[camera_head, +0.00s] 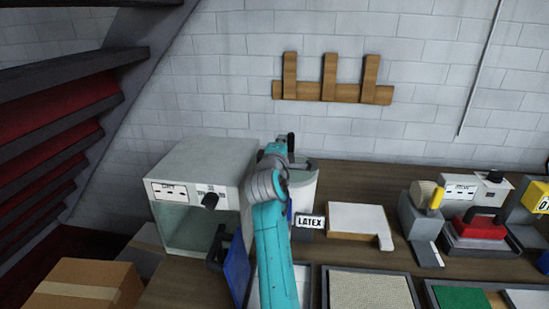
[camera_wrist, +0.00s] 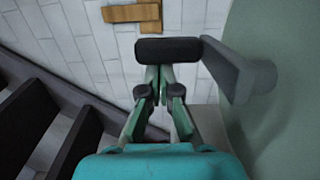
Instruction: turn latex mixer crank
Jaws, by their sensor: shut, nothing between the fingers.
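The latex mixer is a pale drum (camera_head: 305,188) behind my arm, with a LATEX label (camera_head: 310,221) in front of it. Part of the drum is hidden by my arm. In the wrist view its rounded wall (camera_wrist: 290,110) fills the right side. Its crank has a grey arm (camera_wrist: 236,70) and a black handle grip (camera_wrist: 167,49); the grip stands upright in the head view (camera_head: 291,143). My gripper (camera_wrist: 161,76) is shut and empty, its tips right at the black grip in the picture. I cannot tell whether they touch it.
A grey oven-like box (camera_head: 205,160) with a black knob stands left of my arm. Right of the mixer are a white-topped board (camera_head: 358,222) and several small machines. Trays (camera_head: 370,290) line the bench front. A cardboard box (camera_head: 85,287) sits lower left, near dark stairs.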

